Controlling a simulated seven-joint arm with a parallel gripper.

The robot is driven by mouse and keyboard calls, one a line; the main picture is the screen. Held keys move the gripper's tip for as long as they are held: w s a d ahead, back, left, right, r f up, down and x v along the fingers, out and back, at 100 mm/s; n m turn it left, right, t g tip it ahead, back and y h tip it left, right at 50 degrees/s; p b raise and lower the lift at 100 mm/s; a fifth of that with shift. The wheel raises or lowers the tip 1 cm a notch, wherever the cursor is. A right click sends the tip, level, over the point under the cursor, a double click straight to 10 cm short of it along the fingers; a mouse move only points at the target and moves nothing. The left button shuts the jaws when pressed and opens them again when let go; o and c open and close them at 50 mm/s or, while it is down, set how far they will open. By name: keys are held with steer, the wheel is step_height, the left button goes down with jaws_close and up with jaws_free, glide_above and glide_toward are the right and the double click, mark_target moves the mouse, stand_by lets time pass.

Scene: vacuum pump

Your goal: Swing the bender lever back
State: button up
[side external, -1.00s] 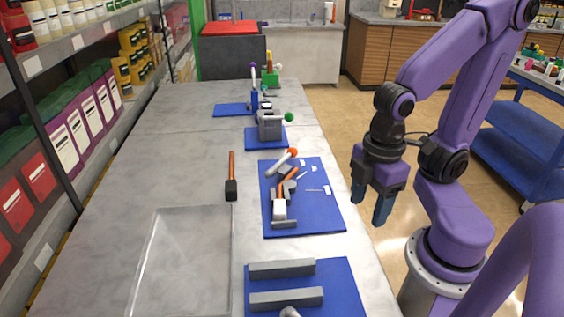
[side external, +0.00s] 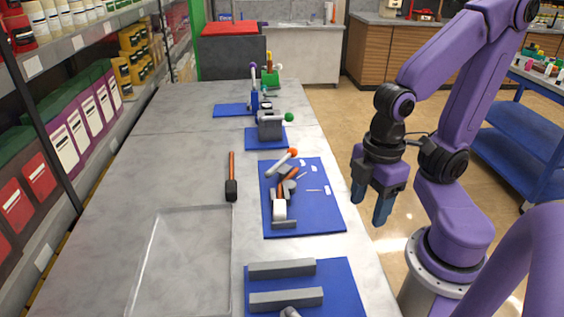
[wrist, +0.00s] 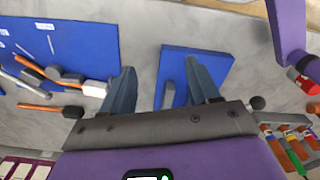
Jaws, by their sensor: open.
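A bender-like device (side external: 280,207) with a grey base and pale roller sits on the middle blue mat in the side view. On the same mat, a pale lever arm with an orange-red ball end (side external: 293,153) points up and to the right; I cannot tell for sure that it is the bender's lever. In the wrist view, a blue mat with several tools (wrist: 70,45) is at the upper left. My gripper (side external: 371,207) is open and empty, off the table's right edge, to the right of the device and apart from it. In the wrist view, its fingers (wrist: 165,85) are spread.
A hammer (side external: 231,188) lies left of the mat. A shallow clear tray (side external: 150,245) is at the front left. A nearer mat (side external: 350,285) holds grey bars. A grey device with a green ball (side external: 289,117) stands farther back. Shelves line the left side.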

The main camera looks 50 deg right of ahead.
steer(key=w+r+m, duration=0.2)
steer(key=w+m, duration=0.5)
steer(key=w, duration=0.2)
step_height(320, 180, up, 4)
steer(key=r+m+t, duration=0.1)
steer(key=m+t, duration=0.1)
steer(key=m, duration=1.8)
glide_above(293, 148)
steer(key=s+d, duration=0.1)
steer(key=s, duration=0.2)
steer(key=w+f, duration=0.1)
steer(key=f, duration=0.4)
steer(key=w+f, duration=0.1)
steer(key=f, duration=0.5)
steer(key=w+a+f, duration=0.1)
steer(key=f, duration=0.5)
steer(key=shift+f, duration=0.25)
jaws_close()
